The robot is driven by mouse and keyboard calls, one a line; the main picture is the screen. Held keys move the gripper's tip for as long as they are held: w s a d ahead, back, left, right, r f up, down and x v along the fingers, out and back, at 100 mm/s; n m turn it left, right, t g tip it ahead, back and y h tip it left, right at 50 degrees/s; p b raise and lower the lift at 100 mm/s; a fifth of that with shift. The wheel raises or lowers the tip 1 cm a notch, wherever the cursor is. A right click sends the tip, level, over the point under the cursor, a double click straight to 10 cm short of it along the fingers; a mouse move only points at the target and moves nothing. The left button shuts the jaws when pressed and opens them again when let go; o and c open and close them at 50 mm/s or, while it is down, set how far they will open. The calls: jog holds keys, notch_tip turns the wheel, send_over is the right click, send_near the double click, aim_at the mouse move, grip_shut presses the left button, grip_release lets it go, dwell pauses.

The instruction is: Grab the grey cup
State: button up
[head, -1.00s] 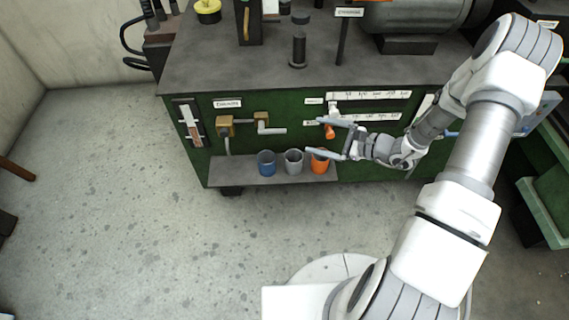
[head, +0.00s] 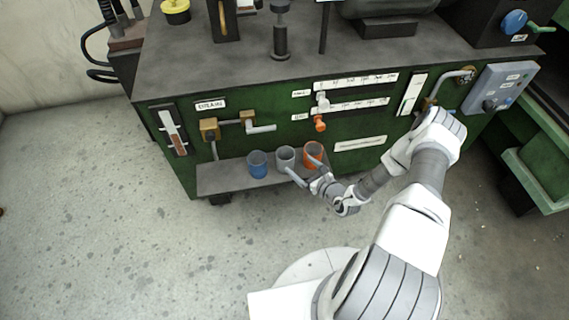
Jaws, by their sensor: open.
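The grey cup (head: 284,157) stands upright on a low shelf, between a blue cup (head: 258,165) on its left and an orange cup (head: 313,149) on its right. My gripper (head: 297,164) is open and empty, pointing left toward the cups. One finger reaches to the lower right side of the grey cup in the picture. The other finger overlaps the orange cup. I cannot tell whether either finger touches a cup. The front of the orange cup is partly hidden by the finger.
The shelf (head: 222,178) juts from a green machine cabinet (head: 360,125). Above it are a brass valve with a pipe (head: 262,128) and an orange-tipped tap (head: 320,124). The floor (head: 120,220) in front and to the left is clear.

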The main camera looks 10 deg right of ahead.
aim_at(281, 150)
jog(key=b+x, duration=0.1)
jog(key=x, duration=0.5)
jog(key=shift+w+a+f+b, duration=0.2)
jog(key=shift+w+b, duration=0.1)
jog(key=shift+b, duration=0.1)
jog(key=shift+a+b+x, duration=0.1)
jog(key=shift+b+x, duration=0.5)
jog(key=shift+x, duration=0.9)
jog(key=shift+a+b+x, duration=0.15)
jog(key=shift+b+x, duration=0.45)
jog(key=shift+x, duration=0.9)
jog(key=shift+s+r, duration=0.1)
jog(key=shift+r, duration=0.1)
jog(key=c, duration=1.3)
jog(key=shift+r, duration=0.1)
